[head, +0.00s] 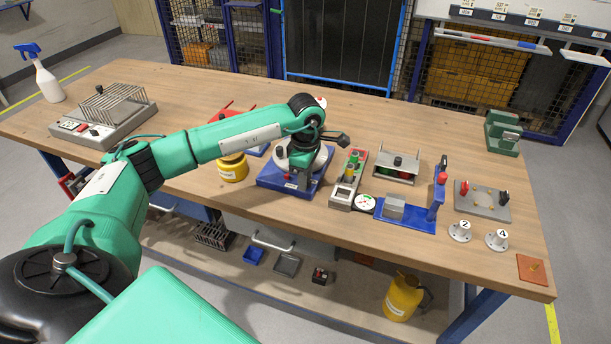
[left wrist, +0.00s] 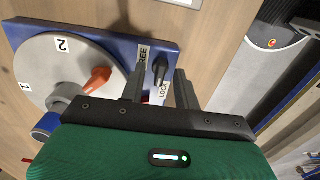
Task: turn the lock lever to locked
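The rotary jig has a blue base (head: 268,181) and a grey disc with number labels; in the left wrist view the disc (left wrist: 68,68) carries an orange pointer (left wrist: 97,80). The black lock lever (left wrist: 160,67) sits on the blue base (left wrist: 112,32) by the FREE and LOCK labels. Its narrow end points toward the gripper, near the LOCK label; its exact setting is hard to tell. My left gripper (left wrist: 160,76) is open, its two fingers apart on either side of the lever, with no clear contact seen. The left hand partly hides the jig in the head view. My right gripper is not in view.
A yellow container (head: 232,168) stands left of the jig, and a block with coloured buttons (head: 349,178) and a dial gauge (head: 364,204) stand right of it. A blue fixture (head: 405,215) is farther right. The wooden bench (head: 330,238) is clear in front.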

